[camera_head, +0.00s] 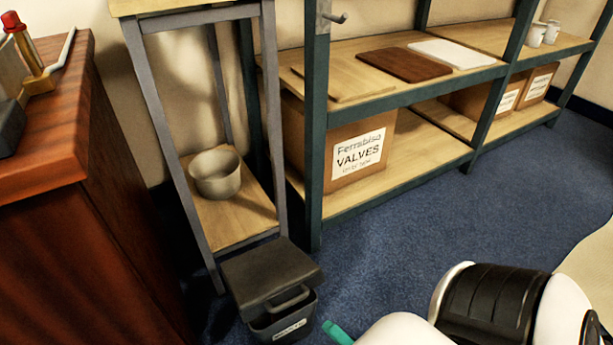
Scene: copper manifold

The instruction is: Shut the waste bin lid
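The waste bin (284,325) is a small dark grey bin with a pale label on its front. It stands on the floor at the lower middle of the head view, and its base is cut off by the bottom edge. Its dark lid (262,270) lies over the top at a slight tilt, with a handle loop showing at the front. I cannot tell whether the lid is fully seated. My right gripper (338,333) shows only as a teal tip just right of the bin, apart from it. Its opening is hidden. My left gripper is out of view.
A grey-framed stand (278,130) with a pale pot (215,174) is right behind the bin. A wooden cabinet (90,240) is close on the left. Shelving (420,187) with a valves box (345,150) runs along the wall. Blue carpet (400,235) is clear to the right.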

